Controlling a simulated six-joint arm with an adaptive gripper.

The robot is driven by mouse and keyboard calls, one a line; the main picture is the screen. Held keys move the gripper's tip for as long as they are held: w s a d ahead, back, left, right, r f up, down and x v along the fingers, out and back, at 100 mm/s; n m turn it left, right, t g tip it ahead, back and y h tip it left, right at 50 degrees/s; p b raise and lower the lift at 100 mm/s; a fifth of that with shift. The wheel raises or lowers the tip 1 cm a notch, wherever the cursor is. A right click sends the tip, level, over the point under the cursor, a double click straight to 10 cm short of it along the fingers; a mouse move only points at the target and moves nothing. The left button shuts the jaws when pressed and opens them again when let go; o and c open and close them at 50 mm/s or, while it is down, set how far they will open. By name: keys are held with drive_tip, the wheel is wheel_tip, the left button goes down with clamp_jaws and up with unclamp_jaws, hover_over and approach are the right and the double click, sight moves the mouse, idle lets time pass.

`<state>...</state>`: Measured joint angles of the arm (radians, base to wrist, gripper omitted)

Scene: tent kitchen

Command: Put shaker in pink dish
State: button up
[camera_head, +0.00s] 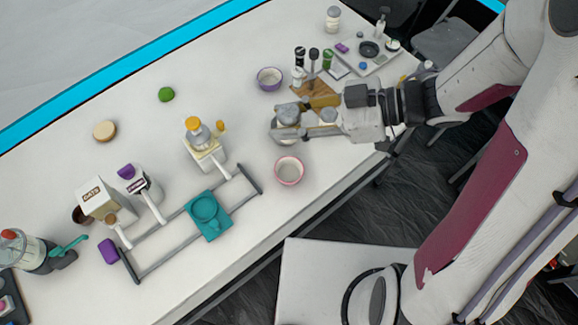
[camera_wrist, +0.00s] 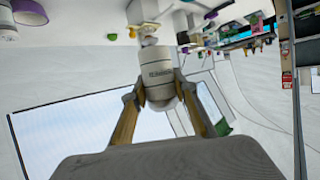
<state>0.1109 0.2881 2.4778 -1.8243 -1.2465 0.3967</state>
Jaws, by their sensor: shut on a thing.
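In the head view my gripper (camera_head: 303,118) is shut on the shaker (camera_head: 287,114), which is partly hidden by the fingers. The pink dish (camera_head: 289,182), a small round bowl with a pale inside, stands on the white table near its front edge. It looks empty. My gripper with the shaker is just beyond the dish, apart from it in the picture. Their exact height above the table is unclear.
A purple bowl (camera_head: 269,87) and several dark-topped bottles (camera_head: 298,55) stand behind my gripper. A yellow-topped dispenser (camera_head: 199,134) is left of it. A teal tray (camera_head: 208,226) and grey rack (camera_head: 158,262) lie left of the dish. The table's front edge is close.

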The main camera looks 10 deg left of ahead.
hover_over(289, 174)
wheel_tip(289, 174, down, 8)
drive_tip(key=shift+f, duration=0.15)
idle(0.3)
drive_tip(key=shift+f, duration=0.1)
idle(0.4)
drive_tip(key=shift+f, duration=2.8)
drive_tip(key=shift+f, duration=0.2)
drive_tip(key=shift+f, duration=1.9)
drive_tip(key=shift+f, duration=0.15)
drive_tip(key=o, duration=1.3)
drive_tip(key=shift+r, duration=0.2)
